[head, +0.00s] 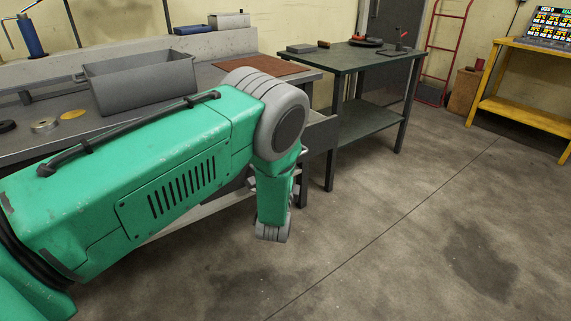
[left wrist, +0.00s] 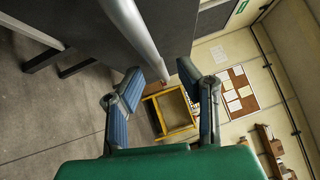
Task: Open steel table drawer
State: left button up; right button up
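The steel table (head: 225,75) runs along the wall at the left, and my green left arm covers most of its front. A grey box-like part (head: 321,130), possibly the drawer's end, shows below its right end; I cannot tell how far the drawer stands out. My left gripper (left wrist: 163,88) shows in the left wrist view with its two blue fingers spread and nothing between them. A pale round bar (left wrist: 135,30), possibly the drawer handle, runs along a dark panel (left wrist: 85,32) and ends close to the fingertips. Contact cannot be told. My right gripper is in neither view.
A grey bin (head: 140,85) and a brown mat (head: 262,65) lie on the steel table. A dark green table (head: 350,62) stands to its right. A red hand truck (head: 440,55) and yellow bench (head: 525,46) stand farther right. The floor in front is clear.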

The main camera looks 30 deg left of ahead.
pick_arm(q)
jog(key=v, duration=1.1)
jog(key=shift+a, duration=0.4)
jog(key=shift+a+f, duration=0.1)
